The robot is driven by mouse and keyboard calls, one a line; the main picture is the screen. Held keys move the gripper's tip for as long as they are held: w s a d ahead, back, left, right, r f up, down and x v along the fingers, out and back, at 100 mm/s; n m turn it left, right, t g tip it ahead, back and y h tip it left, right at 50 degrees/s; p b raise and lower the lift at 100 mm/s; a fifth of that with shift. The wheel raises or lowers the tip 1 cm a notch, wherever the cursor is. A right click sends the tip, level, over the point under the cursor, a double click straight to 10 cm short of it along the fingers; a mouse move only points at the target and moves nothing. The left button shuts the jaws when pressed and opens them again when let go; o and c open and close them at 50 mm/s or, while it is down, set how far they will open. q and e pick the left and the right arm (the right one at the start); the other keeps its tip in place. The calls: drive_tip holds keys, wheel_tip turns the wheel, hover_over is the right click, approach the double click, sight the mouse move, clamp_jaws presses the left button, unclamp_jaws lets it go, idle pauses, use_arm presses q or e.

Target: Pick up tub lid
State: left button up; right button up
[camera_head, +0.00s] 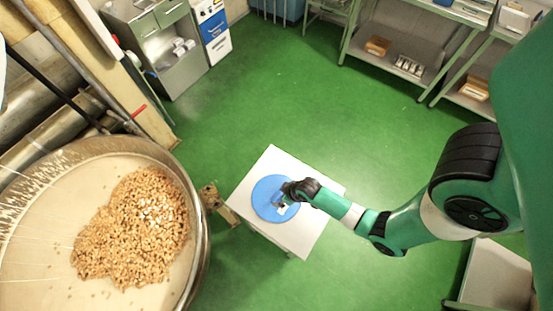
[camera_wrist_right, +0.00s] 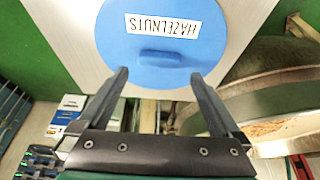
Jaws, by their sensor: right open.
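The blue round tub lid (camera_head: 264,198) is on a small white table in the middle of the head view. It fills the top of the right wrist view (camera_wrist_right: 128,45), with a white HAZELNUTS label (camera_wrist_right: 163,25) upside down and a raised blue bar handle (camera_wrist_right: 160,58). My right gripper (camera_head: 286,197) is over the right part of the lid. In the right wrist view its open fingers (camera_wrist_right: 160,75) point at the lid, one to each side of the handle, with nothing between them. The height gap to the handle is hard to tell. The tub itself is hidden. My left gripper is out of view.
The white table top (camera_head: 270,161) is otherwise bare. A large round kettle (camera_head: 195,190) holding chopped nuts (camera_head: 135,230) stands left of it, with a small brownish fitting (camera_head: 212,198) between. Shelves (camera_head: 400,62) stand at the back right. Green floor (camera_head: 230,125) around is open.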

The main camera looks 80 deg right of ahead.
sight(277, 196)
drive_tip(key=shift+f, duration=0.15)
drive_tip(key=b+x, duration=0.3)
drive_tip(key=x, duration=0.1)
drive_tip(key=shift+d+f, duration=0.1)
drive_tip(key=shift+f, duration=0.1)
drive_tip(key=shift+w+d+f, duration=0.1)
drive_tip(key=shift+w+f, duration=0.15)
drive_tip(key=shift+f, duration=0.1)
drive_tip(key=shift+c, duration=0.3)
drive_tip(key=shift+r, duration=0.1)
drive_tip(key=c, duration=1.1)
